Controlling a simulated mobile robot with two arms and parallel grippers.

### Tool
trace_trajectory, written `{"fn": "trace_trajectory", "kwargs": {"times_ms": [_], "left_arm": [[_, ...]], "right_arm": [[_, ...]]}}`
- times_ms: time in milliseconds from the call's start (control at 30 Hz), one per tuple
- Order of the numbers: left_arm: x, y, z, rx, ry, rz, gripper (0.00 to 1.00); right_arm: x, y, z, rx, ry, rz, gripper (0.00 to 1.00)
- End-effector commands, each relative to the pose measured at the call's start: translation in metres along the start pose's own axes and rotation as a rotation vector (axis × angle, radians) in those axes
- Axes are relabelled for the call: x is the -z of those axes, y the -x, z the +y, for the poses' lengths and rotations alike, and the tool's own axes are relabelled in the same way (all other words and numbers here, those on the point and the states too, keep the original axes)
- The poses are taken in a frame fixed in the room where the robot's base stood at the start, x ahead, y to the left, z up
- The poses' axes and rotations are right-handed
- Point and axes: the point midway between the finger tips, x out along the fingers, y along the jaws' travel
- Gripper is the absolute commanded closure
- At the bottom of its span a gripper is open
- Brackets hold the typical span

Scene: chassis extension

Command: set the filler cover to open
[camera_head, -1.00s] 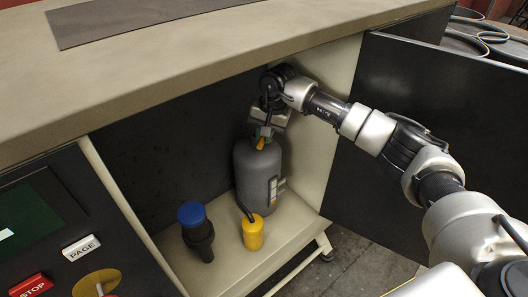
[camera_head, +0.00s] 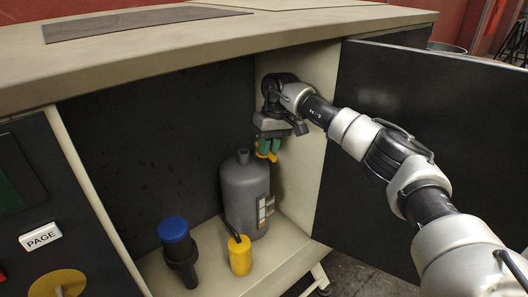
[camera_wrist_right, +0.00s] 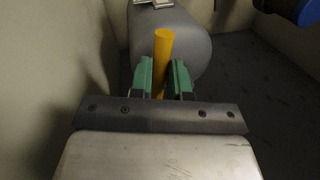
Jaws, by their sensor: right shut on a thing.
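My right gripper (camera_head: 268,147) hangs just above and to the right of the grey bottle's neck in the head view. Its green fingers are shut on a yellow piece (camera_head: 266,156), which looks like the filler cover. In the right wrist view the yellow piece (camera_wrist_right: 163,55) stands out as a rod between the two green jaws (camera_wrist_right: 163,80). The grey bottle (camera_head: 244,192) stands upright in the open cabinet, its short neck bare and apart from the yellow piece. It also shows in the right wrist view (camera_wrist_right: 190,55). My left gripper is not in view.
A dark container with a blue cap (camera_head: 174,229) and a yellow canister (camera_head: 239,257) with a dark spout stand in front of the bottle on the cabinet floor. The dark door (camera_head: 430,130) is open at right. The countertop (camera_head: 220,50) overhangs the cabinet.

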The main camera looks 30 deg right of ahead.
Motion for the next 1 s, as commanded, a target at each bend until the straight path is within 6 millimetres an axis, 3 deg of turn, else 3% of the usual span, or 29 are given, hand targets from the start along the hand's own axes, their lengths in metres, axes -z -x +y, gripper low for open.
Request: {"fn": "trace_trajectory", "kwargs": {"times_ms": [300, 667, 700, 833, 1000], "left_arm": [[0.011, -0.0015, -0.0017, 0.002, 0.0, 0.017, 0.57], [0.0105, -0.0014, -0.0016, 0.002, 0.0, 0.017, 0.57], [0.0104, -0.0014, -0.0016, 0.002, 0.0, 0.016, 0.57], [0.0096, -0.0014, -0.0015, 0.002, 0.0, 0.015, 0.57], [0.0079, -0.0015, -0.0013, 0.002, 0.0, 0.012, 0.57]], "right_arm": [[0.0021, 0.0024, 0.0034, 0.001, 0.05, -0.006, 1.0], [0.0021, 0.0027, 0.0036, 0.0, 0.052, -0.006, 1.0], [0.0021, 0.0027, 0.0036, 0.0, 0.051, -0.006, 0.77], [0.0019, 0.0022, 0.0036, 0.0, 0.051, -0.007, 0.57], [0.0017, 0.0014, 0.0036, 0.0, 0.052, -0.009, 0.57]]}}
